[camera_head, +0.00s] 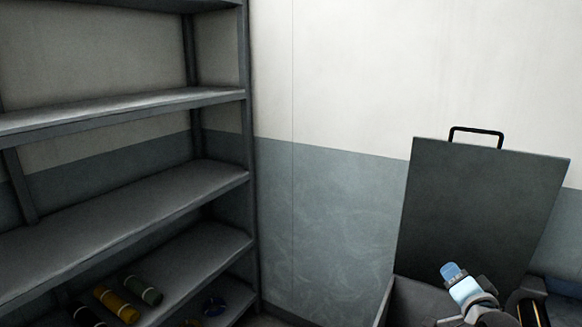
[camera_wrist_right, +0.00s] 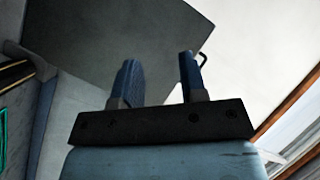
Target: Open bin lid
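The bin lid (camera_head: 480,205) is a dark grey panel standing raised, tilted back towards the wall. It has a black handle (camera_head: 477,131) on its top edge. The bin (camera_head: 408,300) shows below it, cut off by the lower picture edge. My right gripper (camera_head: 452,270) is in front of the lower part of the lid. In the right wrist view my right gripper (camera_wrist_right: 158,80) has its two blue fingers apart with nothing between them, and the lid (camera_wrist_right: 120,45) lies beyond them. Part of the handle shows beside the right finger. My left gripper is not in view.
A grey metal shelf unit (camera_head: 120,215) stands at the left. Several rolled bundles, among them a yellow one (camera_head: 117,304) and a green one (camera_head: 143,289), lie on a low shelf. The wall between shelf and bin is bare.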

